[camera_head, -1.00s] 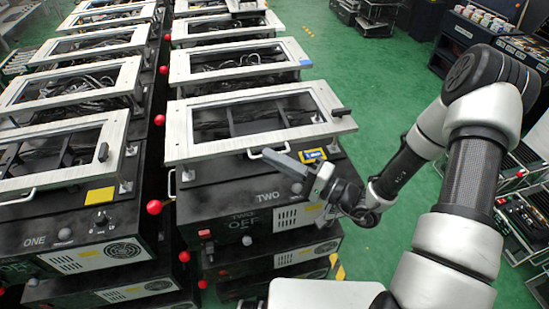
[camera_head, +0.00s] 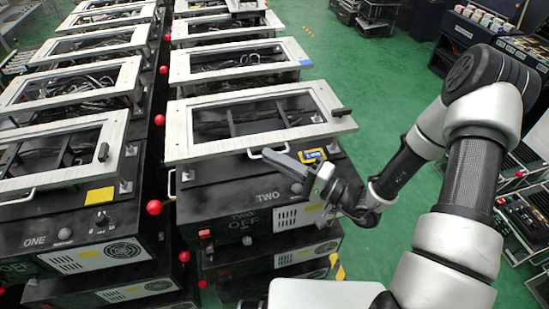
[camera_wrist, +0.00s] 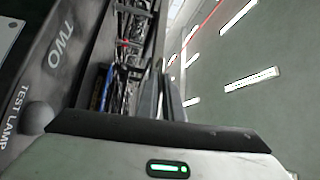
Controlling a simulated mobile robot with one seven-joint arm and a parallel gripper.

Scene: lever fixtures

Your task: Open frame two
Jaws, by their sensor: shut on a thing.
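Frame two (camera_head: 190,149) is a light metal rectangular frame on the black unit marked TWO (camera_head: 225,195), in the middle of the head view. A gap shows between its front edge and the unit. My gripper (camera_head: 272,156) is at the front edge and shut on this handle; the fingers hide the contact. In the wrist view my gripper's fingers (camera_wrist: 165,98) point away beside cables (camera_wrist: 128,60) in the unit. The TWO label (camera_wrist: 60,45) is at the left there.
Frame one (camera_head: 115,135) and its unit stand close on the left, with red balls (camera_head: 154,207) between the rows. More framed units stand behind. A yellow-and-blue item (camera_head: 313,155) lies right of my gripper. Green floor (camera_head: 385,95) is open to the right.

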